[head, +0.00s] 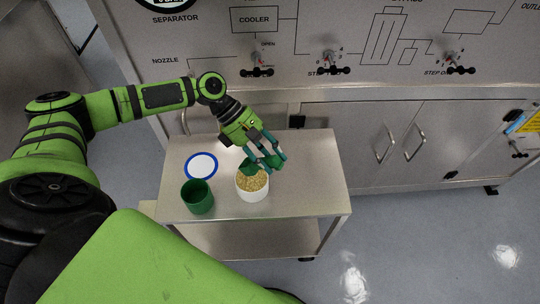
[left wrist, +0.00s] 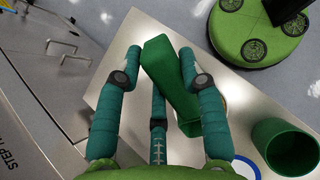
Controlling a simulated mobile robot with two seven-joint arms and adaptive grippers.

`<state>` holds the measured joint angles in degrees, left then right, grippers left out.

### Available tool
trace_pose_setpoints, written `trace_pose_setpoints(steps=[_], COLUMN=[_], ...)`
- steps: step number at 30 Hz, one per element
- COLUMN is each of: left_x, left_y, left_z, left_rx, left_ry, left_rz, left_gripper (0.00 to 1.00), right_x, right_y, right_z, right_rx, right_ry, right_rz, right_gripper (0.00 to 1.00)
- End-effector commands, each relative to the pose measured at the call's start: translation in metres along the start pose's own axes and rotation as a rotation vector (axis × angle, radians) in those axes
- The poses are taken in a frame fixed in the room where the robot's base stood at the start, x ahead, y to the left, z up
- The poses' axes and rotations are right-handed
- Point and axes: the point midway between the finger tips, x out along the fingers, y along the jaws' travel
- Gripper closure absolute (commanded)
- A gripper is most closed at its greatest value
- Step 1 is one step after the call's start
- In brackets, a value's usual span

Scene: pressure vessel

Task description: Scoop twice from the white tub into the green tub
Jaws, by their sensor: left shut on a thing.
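The white tub (head: 252,194), filled with yellowish grains (head: 252,181), stands on the steel cart. The green tub (head: 198,204) stands to its left, its inside dark; it also shows at the right of the left wrist view (left wrist: 286,146). My left gripper (head: 272,162) is shut on a green scoop (head: 249,168) at the back of the white tub's mouth. In the left wrist view the scoop (left wrist: 172,75) lies between the fingers (left wrist: 160,80) and hides most of the white tub. I cannot tell whether the scoop touches the grains. My right gripper is in neither view.
A white lid with a blue rim (head: 201,166) lies on the cart (head: 310,182) behind the green tub. The cart's right side is clear. Behind it stands a steel cabinet with valve knobs (head: 330,60) and door handles (head: 383,145).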

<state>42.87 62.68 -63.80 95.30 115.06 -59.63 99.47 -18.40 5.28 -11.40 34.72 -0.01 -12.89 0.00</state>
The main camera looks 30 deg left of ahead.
Motion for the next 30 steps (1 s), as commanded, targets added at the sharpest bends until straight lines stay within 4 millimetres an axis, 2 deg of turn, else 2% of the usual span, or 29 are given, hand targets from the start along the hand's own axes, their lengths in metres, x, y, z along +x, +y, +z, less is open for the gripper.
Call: trace_pose_setpoints(steps=[1, 4, 8, 16, 21, 30], left_x=[0.006, 0.011, 0.018, 0.031, 0.041, 0.058], left_y=[0.0, 0.001, 0.0, 0.0, 0.0, 0.001], left_z=[-0.007, -0.012, -0.018, -0.032, -0.042, -0.059], left_rx=[0.001, 0.001, 0.001, 0.001, -0.003, 0.0], left_ry=[0.001, 0.001, 0.0, 0.0, -0.001, -0.001], left_rz=[0.001, 0.002, 0.001, 0.001, 0.0, 0.001], left_gripper=[0.94, 0.94, 0.94, 0.94, 0.94, 0.94], right_x=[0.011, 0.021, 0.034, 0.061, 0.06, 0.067], right_y=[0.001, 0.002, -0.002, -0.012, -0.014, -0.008], right_z=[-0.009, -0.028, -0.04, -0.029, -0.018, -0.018], right_rx=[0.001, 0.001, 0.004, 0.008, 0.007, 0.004], right_ry=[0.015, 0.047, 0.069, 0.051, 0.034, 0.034], right_rz=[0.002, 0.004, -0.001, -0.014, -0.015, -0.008], right_gripper=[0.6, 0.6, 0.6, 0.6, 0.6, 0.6])
